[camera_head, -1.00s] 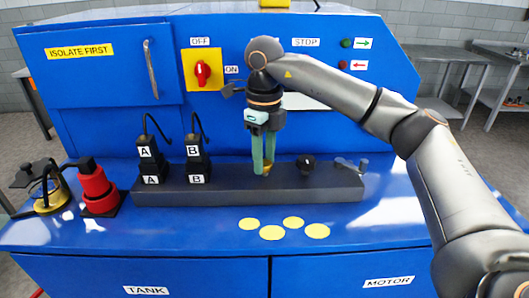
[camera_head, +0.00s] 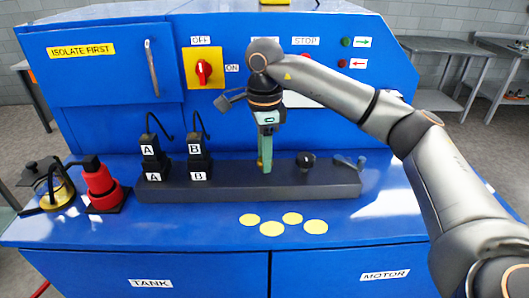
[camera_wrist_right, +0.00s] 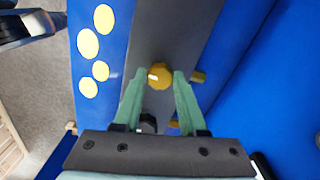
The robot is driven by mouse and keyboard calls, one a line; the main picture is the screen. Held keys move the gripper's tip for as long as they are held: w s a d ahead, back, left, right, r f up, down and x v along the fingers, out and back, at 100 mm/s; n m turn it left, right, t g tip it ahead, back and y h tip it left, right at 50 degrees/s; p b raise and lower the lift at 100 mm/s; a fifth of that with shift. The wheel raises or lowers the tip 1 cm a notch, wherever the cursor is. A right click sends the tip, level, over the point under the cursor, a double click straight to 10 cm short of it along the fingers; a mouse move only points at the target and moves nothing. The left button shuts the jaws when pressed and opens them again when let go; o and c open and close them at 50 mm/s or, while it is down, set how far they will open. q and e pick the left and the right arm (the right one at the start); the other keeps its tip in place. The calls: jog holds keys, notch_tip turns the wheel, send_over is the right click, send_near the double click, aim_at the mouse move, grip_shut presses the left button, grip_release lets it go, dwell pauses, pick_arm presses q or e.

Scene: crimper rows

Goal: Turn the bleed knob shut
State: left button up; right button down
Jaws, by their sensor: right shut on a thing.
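The bleed knob appears to be the small brass-yellow knob on the dark bar (camera_head: 230,187). It shows clearly in the right wrist view (camera_wrist_right: 159,76), between the green fingertips of my right gripper (camera_wrist_right: 160,80). In the head view my right gripper (camera_head: 266,165) points straight down at the bar and hides most of the knob. The fingers are closed on the knob's two sides. In the head view they line up one behind the other. My left gripper is not in view.
A black knob (camera_head: 305,160) and a small lever (camera_head: 349,163) stand to the right on the bar. Plugs A (camera_head: 152,157) and B (camera_head: 198,157) stand left. A red switch (camera_head: 204,72) is on the panel behind. Yellow discs (camera_head: 272,229) lie in front.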

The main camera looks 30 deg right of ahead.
jog(key=shift+n, duration=0.6)
jog(key=shift+c, duration=2.3)
grip_release()
notch_tip(320, 180, up, 13)
jog(key=shift+f, duration=0.2)
